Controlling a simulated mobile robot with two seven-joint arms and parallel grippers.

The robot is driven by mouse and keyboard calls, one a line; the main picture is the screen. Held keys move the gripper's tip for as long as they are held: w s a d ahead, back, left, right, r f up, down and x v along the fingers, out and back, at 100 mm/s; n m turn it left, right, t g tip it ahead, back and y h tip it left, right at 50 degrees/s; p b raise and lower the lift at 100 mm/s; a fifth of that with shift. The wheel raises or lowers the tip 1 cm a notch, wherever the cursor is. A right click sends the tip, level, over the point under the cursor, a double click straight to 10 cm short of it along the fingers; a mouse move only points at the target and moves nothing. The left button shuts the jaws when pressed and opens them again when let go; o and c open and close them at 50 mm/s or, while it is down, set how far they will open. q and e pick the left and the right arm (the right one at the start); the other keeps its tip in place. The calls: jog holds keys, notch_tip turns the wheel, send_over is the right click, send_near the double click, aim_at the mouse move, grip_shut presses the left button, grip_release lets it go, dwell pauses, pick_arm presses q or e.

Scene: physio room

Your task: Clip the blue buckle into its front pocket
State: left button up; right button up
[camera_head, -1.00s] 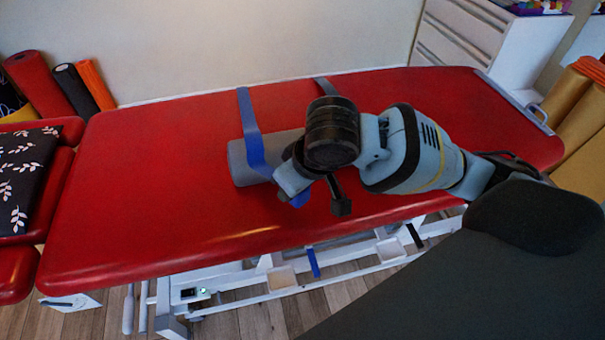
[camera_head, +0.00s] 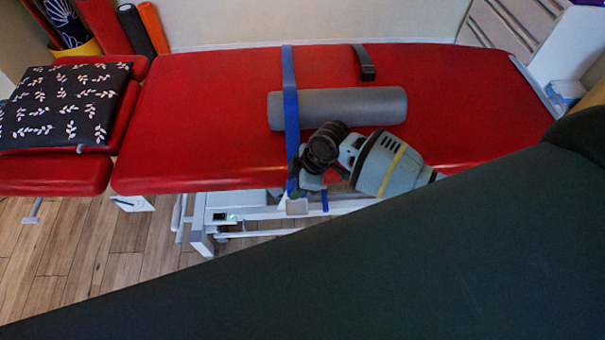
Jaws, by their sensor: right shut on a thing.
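The blue strap (camera_head: 291,100) runs from the back edge of the red treatment table (camera_head: 200,120), over a grey roll (camera_head: 350,106), and down to the front edge. My right gripper (camera_head: 296,192) is at that front edge, shut on the strap's blue end, where the buckle is mostly hidden by the fingers. A small pale open pocket (camera_head: 297,207) shows on the white frame just under the gripper; I cannot tell whether the buckle touches it. A short blue strap piece (camera_head: 325,201) hangs to its right. My left gripper is not in view.
A dark grey strap (camera_head: 366,68) lies loose at the back, right of the blue one. A patterned black cushion (camera_head: 68,104) lies at left. Rolled mats (camera_head: 136,29) stand behind. My large dark arm link covers the lower right.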

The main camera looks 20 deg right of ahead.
jog(key=shift+s+a+f+n, duration=0.15)
jog(key=shift+f+n, duration=0.15)
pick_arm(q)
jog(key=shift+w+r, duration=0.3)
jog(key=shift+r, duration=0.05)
pick_arm(e)
jog(key=shift+f, duration=0.1)
